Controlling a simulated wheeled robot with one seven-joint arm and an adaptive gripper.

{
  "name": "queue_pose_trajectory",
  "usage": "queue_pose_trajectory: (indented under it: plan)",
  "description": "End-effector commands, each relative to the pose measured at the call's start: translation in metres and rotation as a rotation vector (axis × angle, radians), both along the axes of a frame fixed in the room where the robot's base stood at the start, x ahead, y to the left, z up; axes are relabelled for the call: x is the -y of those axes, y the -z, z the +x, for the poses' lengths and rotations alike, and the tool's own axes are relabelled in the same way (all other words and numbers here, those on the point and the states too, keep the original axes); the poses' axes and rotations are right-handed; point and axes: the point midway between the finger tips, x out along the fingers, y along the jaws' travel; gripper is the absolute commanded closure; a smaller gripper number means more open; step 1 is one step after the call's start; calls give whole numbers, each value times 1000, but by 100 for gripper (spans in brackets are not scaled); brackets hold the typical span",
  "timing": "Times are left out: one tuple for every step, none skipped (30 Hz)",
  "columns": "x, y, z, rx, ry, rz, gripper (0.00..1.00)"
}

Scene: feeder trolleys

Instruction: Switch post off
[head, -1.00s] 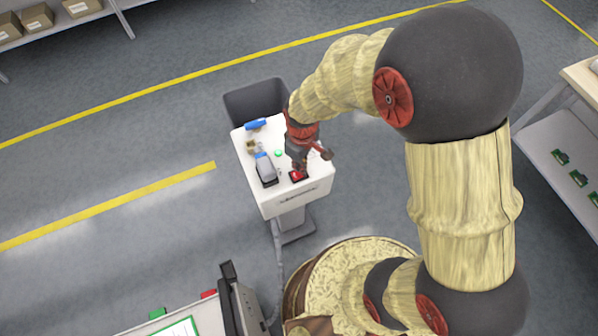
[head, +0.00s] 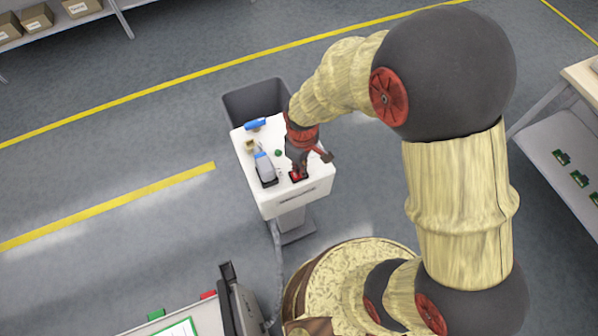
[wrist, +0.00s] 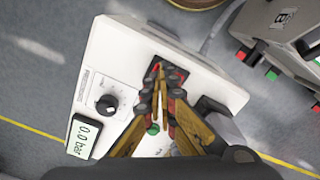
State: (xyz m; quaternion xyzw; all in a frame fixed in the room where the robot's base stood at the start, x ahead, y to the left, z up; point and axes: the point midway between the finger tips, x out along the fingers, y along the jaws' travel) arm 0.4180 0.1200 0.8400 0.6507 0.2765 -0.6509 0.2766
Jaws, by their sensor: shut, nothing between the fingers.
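The post is a white box (head: 297,199) on a stand in the middle of the head view; its white top also fills the middle of the wrist view (wrist: 112,52). A red rocker switch in a black frame (wrist: 180,71) sits near its edge. My gripper (wrist: 159,69) is shut and empty, with its fingertips over the switch, seemingly touching it; they hide part of it. In the head view my gripper (head: 298,173) points down at the switch. A green lamp (head: 278,153) looks dark. The display (wrist: 84,138) reads 0.0 bar beside a black knob (wrist: 106,104).
A grey and blue device (head: 265,168) stands on the post's top beside my gripper, with a blue-handled valve (head: 255,124) behind. A dark bin (head: 252,101) is behind the post. A trolley (head: 205,315) stands at the front left. Floor left of the post is clear.

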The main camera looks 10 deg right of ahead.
Motion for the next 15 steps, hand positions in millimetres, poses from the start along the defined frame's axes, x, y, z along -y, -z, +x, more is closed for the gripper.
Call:
queue_pose_trajectory:
  plan:
    - [0, 1, 0, 0, 0, 0, 100]
    - [0, 2, 0, 0, 0, 0, 100]
    - [0, 2, 0, 0, 0, 0, 100]
    - [0, 3, 0, 0, 0, 0, 100]
    - [0, 3, 0, 0, 0, 0, 100]
    - [0, 2, 0, 0, 0, 0, 100]
    - [0, 2, 0, 0, 0, 0, 100]
    - [0, 1, 0, 0, 0, 0, 100]
    - [0, 0, 0, -1, 0, -1, 100]
    - [0, -2, 0, 0, 0, 0, 100]
    - [0, -3, 0, 0, 0, 0, 100]
    - [0, -6, 0, 0, 0, 0, 100]
    - [0, -9, 0, 0, 0, 0, 100]
    - [0, -11, 0, 0, 0, 0, 100]
    - [0, -14, 0, 0, 0, 0, 100]
